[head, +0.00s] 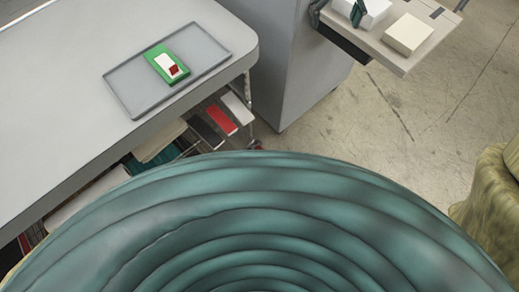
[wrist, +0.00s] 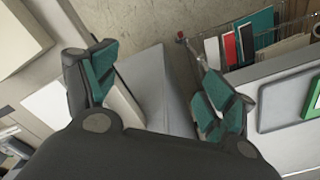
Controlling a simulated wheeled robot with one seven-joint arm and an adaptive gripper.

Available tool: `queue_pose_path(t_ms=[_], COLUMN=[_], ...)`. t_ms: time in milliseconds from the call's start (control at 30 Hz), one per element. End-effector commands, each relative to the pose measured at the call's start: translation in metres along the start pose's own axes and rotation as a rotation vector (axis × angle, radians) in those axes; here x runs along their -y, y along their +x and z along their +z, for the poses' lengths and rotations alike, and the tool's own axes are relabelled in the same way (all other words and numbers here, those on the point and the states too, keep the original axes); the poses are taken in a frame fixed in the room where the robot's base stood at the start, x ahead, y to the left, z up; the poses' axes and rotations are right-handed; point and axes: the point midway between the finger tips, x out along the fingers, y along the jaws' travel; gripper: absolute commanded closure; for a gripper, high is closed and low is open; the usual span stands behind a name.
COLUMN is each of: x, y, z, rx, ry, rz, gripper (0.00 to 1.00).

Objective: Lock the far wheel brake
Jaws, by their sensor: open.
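The grey cart (head: 60,80) fills the left of the head view. A small dark-red part (head: 257,144) shows low at the foot of its corner leg, partly hidden; a red tip also shows in the wrist view (wrist: 181,36). It may be a wheel brake; whether it is locked, or which wheel it belongs to, I cannot tell. My gripper (wrist: 160,82) is open and empty in the wrist view, its teal-padded fingers wide apart. The red tip lies beyond the fingers, apart from them. The cart's other wheels are hidden.
A tray (head: 125,97) with a green-framed card (head: 167,63) lies on the cart. Folders (head: 220,118) fill its lower shelf. A grey cabinet (head: 290,60) and a shelf with a white block (head: 408,34) stand beyond. Concrete floor (head: 390,120) is open to the right.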

Motion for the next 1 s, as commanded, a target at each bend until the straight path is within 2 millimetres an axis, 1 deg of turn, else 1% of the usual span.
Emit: queue_pose_path(t_ms=[333, 467, 533, 567, 600, 667, 700, 767, 800, 867, 900, 967, 1000], x=[0.000, 0.000, 0.000, 0.000, 0.001, 0.001, 0.001, 0.002, 0.002, 0.002, 0.002, 0.002, 0.002], y=[0.000, 0.006, 0.019, 0.027, 0.040, 0.064, 0.082, 0.110, 0.129, 0.155, 0.172, 0.197, 0.213], z=[0.000, 0.002, 0.004, 0.006, 0.009, 0.016, 0.022, 0.032, 0.040, 0.052, 0.061, 0.076, 0.086], rx=[0.000, 0.002, 0.005, 0.006, 0.008, 0.011, 0.012, 0.013, 0.013, 0.014, 0.014, 0.014, 0.014], ry=[0.000, 0.001, 0.001, 0.002, 0.003, 0.004, 0.006, 0.008, 0.010, 0.015, 0.018, 0.023, 0.025], rz=[0.000, -0.002, -0.006, -0.009, -0.013, -0.021, -0.026, -0.034, -0.039, -0.046, -0.051, -0.056, -0.059], gripper=[0.17, 0.40, 0.53, 0.58, 0.66, 0.77, 0.84, 0.95, 1.00, 1.00, 1.00, 1.00, 1.00])
